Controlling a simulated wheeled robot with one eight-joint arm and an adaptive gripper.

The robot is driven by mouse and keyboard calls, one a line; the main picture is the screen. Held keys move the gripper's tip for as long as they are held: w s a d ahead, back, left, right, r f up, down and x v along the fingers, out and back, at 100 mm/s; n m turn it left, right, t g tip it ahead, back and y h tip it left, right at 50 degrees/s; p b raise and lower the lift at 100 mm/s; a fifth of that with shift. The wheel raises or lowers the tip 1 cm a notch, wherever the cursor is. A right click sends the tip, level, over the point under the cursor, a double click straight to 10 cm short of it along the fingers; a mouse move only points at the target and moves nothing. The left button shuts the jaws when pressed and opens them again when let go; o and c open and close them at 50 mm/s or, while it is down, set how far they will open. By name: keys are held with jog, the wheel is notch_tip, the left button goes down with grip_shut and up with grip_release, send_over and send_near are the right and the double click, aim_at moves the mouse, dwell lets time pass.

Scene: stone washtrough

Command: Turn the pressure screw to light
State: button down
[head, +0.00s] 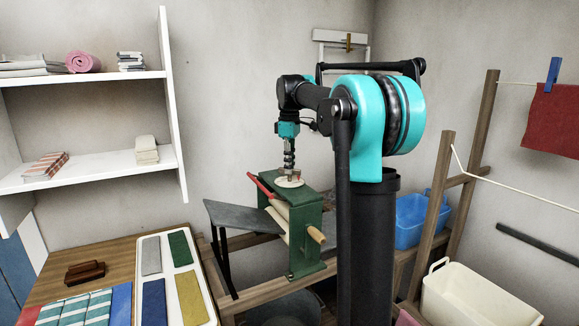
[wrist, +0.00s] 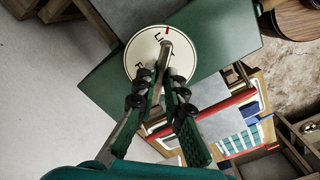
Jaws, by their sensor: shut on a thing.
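A green wringer (head: 305,235) stands on the wooden frame, with pale rollers, a wooden crank grip (head: 316,235) and a red bar (head: 262,188). On its top lies a round cream dial (head: 291,183). In the wrist view the dial (wrist: 137,53) shows a red mark near its far edge and partly hidden black letters. The pressure screw's grey-brown handle (wrist: 166,48) stands at the dial's middle. My gripper (wrist: 163,75) points down over the dial and is shut on the handle. It also shows in the head view (head: 289,171). The lettering is too covered to read fully.
A dark sloping board (head: 240,214) adjoins the wringer. At left are a white tray (head: 206,300) of coloured cloths, a brown brush (head: 85,271) and shelves (head: 90,172). At right are a blue basin (head: 410,220), a cream tub (head: 470,298) and a wooden drying rack (head: 485,120).

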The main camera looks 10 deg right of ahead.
dwell(0.5)
jog(key=c, duration=1.6)
grip_release()
jog(key=shift+r, duration=0.1)
notch_tip(320, 180, up, 12)
